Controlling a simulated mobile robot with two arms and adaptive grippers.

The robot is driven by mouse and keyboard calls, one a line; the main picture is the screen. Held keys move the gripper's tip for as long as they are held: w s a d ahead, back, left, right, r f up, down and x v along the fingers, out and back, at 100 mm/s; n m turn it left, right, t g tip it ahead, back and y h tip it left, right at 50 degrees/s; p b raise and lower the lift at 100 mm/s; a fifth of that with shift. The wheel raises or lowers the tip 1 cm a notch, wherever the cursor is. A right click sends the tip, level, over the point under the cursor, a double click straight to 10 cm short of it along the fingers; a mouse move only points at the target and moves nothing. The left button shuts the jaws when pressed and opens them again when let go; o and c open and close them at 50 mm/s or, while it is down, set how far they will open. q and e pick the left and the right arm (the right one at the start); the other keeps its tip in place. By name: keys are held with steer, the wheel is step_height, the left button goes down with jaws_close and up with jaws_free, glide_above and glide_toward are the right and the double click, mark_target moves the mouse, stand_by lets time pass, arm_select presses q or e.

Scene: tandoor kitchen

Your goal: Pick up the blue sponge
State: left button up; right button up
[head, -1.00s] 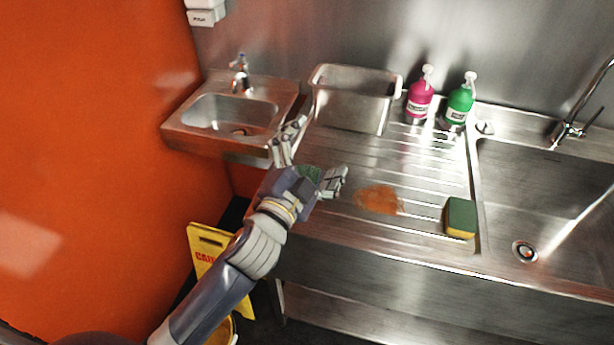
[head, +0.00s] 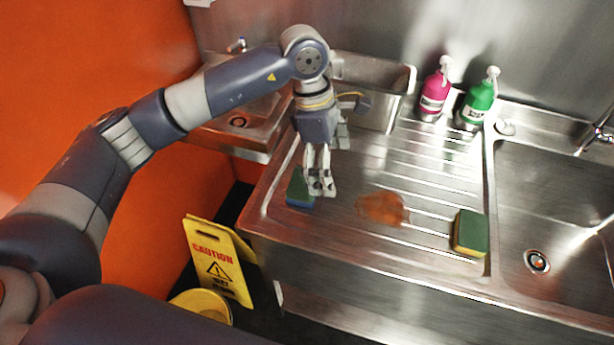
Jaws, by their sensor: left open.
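The blue sponge (head: 299,188), with a dark green top and a blue side, lies on the left part of the ribbed steel drainboard (head: 350,240). My left gripper (head: 331,168) points down over the drainboard, just right of the sponge. It is open with nothing between its fingers. The nearer finger overlaps the sponge's right edge in the picture; I cannot tell whether they touch. The farther finger is partly hidden. A second sponge (head: 470,232), green and yellow, lies at the right end of the drainboard. My right gripper is not in view.
An orange-brown stain (head: 383,208) lies mid-drainboard. A steel tub (head: 385,90), a pink bottle (head: 434,92) and a green bottle (head: 477,103) stand at the back. The sink basin (head: 560,215) is on the right. A yellow caution sign (head: 218,262) stands at lower left.

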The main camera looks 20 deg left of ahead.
mark_target(303, 183)
arm_select(q)
steer(key=a+f+y, duration=0.1)
steer(key=a, duration=0.1)
steer(key=w+a+y+p, duration=0.1)
steer(key=a, duration=0.1)
steer(key=w+a+f, duration=0.1)
steer(key=a, duration=0.1)
steer(key=shift+w+a+f+y, duration=0.1)
steer(key=shift+a+f+y, duration=0.25)
steer(key=shift+y, duration=0.05)
steer(key=shift+f+p, duration=0.35)
steer(key=shift+f, duration=0.3)
steer(key=shift+d+f+p, duration=0.1)
steer(key=shift+f+p, duration=0.2)
steer(key=shift+p, duration=0.05)
step_height(303, 183, down, 4)
steer(key=shift+r+p, duration=0.2)
steer(key=shift+p, duration=0.75)
steer(key=shift+f, duration=0.5)
steer(key=c, duration=0.7)
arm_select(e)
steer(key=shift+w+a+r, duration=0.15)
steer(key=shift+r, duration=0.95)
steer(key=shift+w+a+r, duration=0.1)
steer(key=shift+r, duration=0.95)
